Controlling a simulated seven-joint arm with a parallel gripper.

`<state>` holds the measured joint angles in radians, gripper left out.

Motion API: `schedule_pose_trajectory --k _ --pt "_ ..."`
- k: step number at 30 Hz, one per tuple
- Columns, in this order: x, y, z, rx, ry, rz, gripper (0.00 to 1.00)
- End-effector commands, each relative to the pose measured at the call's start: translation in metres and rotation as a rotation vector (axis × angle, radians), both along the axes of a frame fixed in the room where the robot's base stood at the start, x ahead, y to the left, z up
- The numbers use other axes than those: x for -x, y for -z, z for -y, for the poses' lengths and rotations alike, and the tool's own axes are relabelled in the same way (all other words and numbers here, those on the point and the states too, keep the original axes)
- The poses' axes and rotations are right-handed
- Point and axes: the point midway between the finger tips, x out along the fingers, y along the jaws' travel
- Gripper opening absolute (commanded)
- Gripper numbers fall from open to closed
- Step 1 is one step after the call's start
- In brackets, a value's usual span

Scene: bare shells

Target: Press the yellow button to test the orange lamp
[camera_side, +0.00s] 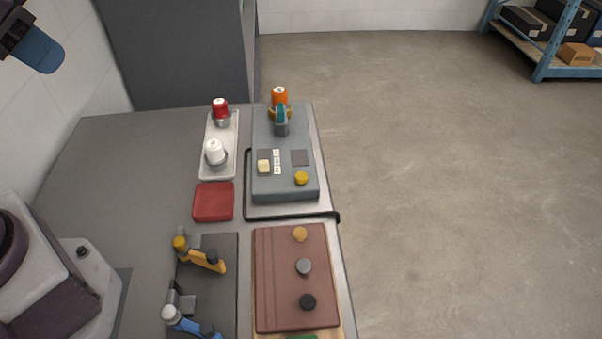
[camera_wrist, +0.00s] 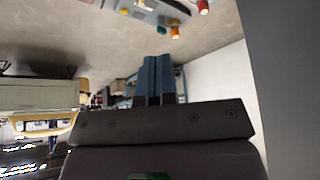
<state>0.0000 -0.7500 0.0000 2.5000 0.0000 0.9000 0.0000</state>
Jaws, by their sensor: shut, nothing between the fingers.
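The yellow button (camera_side: 301,178) is a round cap near the front right of a grey test box (camera_side: 262,188). The orange lamp (camera_side: 279,95) stands upright at the far end of that box, with a teal and yellow part just in front of its base. In the wrist view, an orange lamp (camera_wrist: 174,32) shows near the top edge. My gripper (camera_side: 45,60) is at the upper left of the side view, far from the button and the lamp. Its blue fingers (camera_wrist: 155,78) are together and empty in the wrist view.
A red lamp (camera_side: 220,107) and a white lamp (camera_side: 214,150) stand on a pale tray (camera_side: 230,134) left of the box. A red pad (camera_side: 213,202), a dark mat with tools, and a brown board (camera_side: 280,290) with several knobs lie nearer.

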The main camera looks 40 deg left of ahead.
Motion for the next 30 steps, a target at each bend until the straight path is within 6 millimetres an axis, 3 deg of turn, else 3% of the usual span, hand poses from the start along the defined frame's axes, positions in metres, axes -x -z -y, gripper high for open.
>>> schedule_pose_trajectory --k 5,11,19,30 --pt "-0.002 0.007 0.008 0.0 0.041 -0.035 0.0" --pt "-0.016 0.035 0.025 0.007 0.125 -0.192 0.0" --pt "-0.064 0.08 0.052 -0.036 0.243 -0.293 0.0" --pt "-0.145 0.162 0.093 -0.199 0.432 -0.23 0.0"
